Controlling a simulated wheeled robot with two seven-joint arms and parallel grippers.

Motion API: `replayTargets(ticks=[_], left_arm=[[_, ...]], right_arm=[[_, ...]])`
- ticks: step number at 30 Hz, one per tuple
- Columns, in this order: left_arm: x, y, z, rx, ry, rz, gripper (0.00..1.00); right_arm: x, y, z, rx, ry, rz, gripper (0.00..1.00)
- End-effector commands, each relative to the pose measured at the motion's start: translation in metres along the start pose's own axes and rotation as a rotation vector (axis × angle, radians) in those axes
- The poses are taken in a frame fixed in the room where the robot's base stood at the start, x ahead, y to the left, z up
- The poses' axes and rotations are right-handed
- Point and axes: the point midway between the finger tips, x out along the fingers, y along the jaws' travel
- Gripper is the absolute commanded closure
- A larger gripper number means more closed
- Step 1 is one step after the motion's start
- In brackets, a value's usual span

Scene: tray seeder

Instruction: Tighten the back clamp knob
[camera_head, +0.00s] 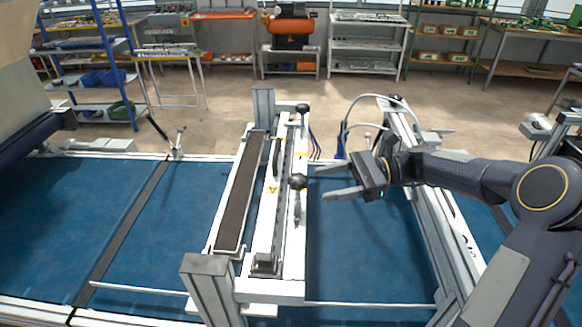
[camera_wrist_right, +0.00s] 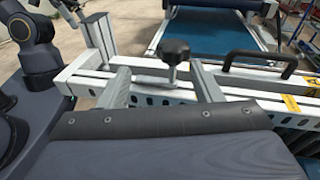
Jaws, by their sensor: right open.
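Two black clamp knobs show on the white seeder beam (camera_head: 291,235) in the head view: a farther knob (camera_head: 303,108) and a nearer knob (camera_head: 297,181). No label shows which is the back one. My right gripper (camera_head: 323,181) comes from the right, its fingers open and pointing left at the nearer knob, with a gap between. In the right wrist view a lobed black knob (camera_wrist_right: 176,50) stands upright on the beam, beyond and between the two open fingertips (camera_wrist_right: 160,75). Nothing is held. My left gripper does not show.
A black handle (camera_head: 276,156) stands on the beam beside the nearer knob; a handle also shows in the wrist view (camera_wrist_right: 268,62). A dark brown strip (camera_head: 240,195) runs along the left. Grey posts (camera_head: 207,285) stand at the ends. Blue belt (camera_head: 360,250) lies clear below the gripper.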

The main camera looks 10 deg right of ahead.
Motion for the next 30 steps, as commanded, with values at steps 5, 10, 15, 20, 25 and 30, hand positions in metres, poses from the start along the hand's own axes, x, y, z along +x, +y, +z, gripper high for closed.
replayTargets(ticks=[5,10,15,20,25,30], left_arm=[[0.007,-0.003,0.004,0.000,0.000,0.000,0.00],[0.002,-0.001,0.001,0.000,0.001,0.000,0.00],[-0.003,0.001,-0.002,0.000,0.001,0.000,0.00],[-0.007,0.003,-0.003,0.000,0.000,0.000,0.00],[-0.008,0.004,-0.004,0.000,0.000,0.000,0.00],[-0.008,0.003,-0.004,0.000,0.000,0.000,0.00]], right_arm=[[-0.007,-0.024,-0.006,0.066,-0.125,-0.005,0.41],[0.007,-0.027,-0.001,0.076,-0.143,-0.004,0.41],[0.036,-0.026,0.004,0.075,-0.141,-0.002,0.41],[0.057,-0.027,0.006,0.073,-0.140,-0.003,0.41],[0.067,-0.027,0.006,0.073,-0.139,-0.005,0.41],[0.068,-0.027,0.006,0.072,-0.138,-0.006,0.41]])
